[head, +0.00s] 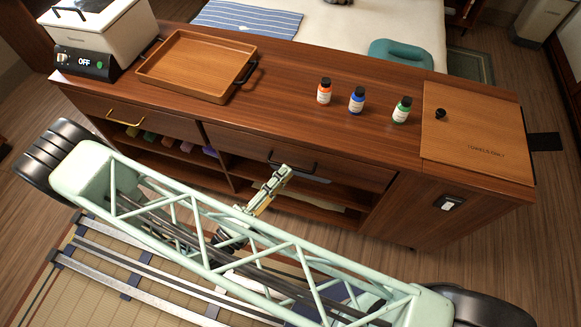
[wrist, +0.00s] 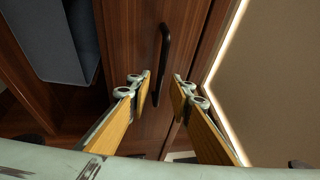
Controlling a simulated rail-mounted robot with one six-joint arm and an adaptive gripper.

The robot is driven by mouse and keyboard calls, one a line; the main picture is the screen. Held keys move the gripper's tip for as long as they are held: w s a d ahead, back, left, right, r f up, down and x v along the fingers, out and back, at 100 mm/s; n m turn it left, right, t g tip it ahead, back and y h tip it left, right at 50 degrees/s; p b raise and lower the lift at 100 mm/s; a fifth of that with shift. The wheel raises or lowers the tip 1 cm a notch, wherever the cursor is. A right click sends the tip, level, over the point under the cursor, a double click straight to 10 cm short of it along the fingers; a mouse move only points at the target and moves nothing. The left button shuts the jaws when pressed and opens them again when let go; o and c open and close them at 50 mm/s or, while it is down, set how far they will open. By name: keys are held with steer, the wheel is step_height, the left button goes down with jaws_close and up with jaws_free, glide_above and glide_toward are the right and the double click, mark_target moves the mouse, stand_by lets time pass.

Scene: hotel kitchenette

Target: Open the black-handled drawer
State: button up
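The black-handled drawer (head: 345,172) is the right one of two in the front of the wooden counter; its front looks flush, so it appears shut. Its black bar handle (head: 292,163) is partly hidden by my gripper (head: 279,177). In the wrist view the handle (wrist: 163,55) stands out from the dark wood drawer front (wrist: 126,40). My gripper (wrist: 161,84) is open and empty there. Its fingertips lie on either side of the handle's lower end; I cannot tell how far short of it they are.
A brass-handled drawer (head: 150,117) is to the left. Open shelves (head: 290,205) lie below. On top are a wooden tray (head: 190,66), a fryer-like appliance (head: 85,62) showing OFF, orange (head: 324,92), blue (head: 357,101) and green (head: 401,111) capped bottles, and a wooden lid (head: 475,130).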

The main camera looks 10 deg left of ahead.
mark_target(291, 167)
steer(key=shift+x, duration=1.85)
steer(key=shift+c, duration=0.7)
jaws_close()
